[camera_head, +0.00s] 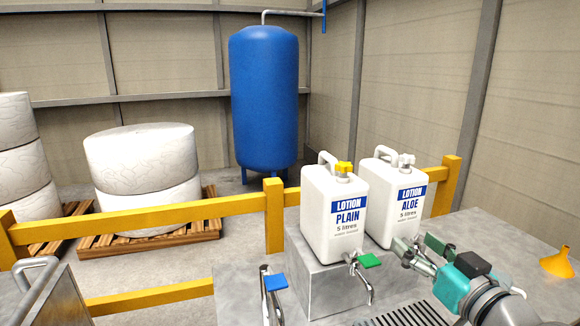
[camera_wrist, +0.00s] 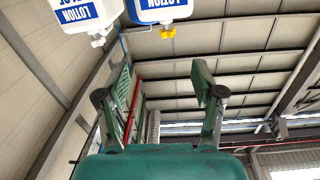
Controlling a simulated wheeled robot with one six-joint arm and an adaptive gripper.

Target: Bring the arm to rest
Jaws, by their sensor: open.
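My gripper (camera_head: 418,246) is at the lower right in the head view, in front of the white ALOE lotion jug (camera_head: 408,205). Its two green fingers are spread with nothing between them, and it looks apart from the jug. In the wrist view my gripper (camera_wrist: 162,85) is also open and empty, with the roof behind it. That view shows the jugs upside down at its top edge, the PLAIN jug (camera_wrist: 165,10) with a yellow cap and another jug (camera_wrist: 85,18) to its left.
The PLAIN jug (camera_head: 333,212) stands on a grey block (camera_head: 325,285). A green-handled tap (camera_head: 368,262) and a blue-handled tap (camera_head: 275,283) are close by. A drain grate (camera_head: 408,316) lies in front, an orange funnel (camera_head: 557,263) at right. A yellow rail (camera_head: 150,217) runs behind.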

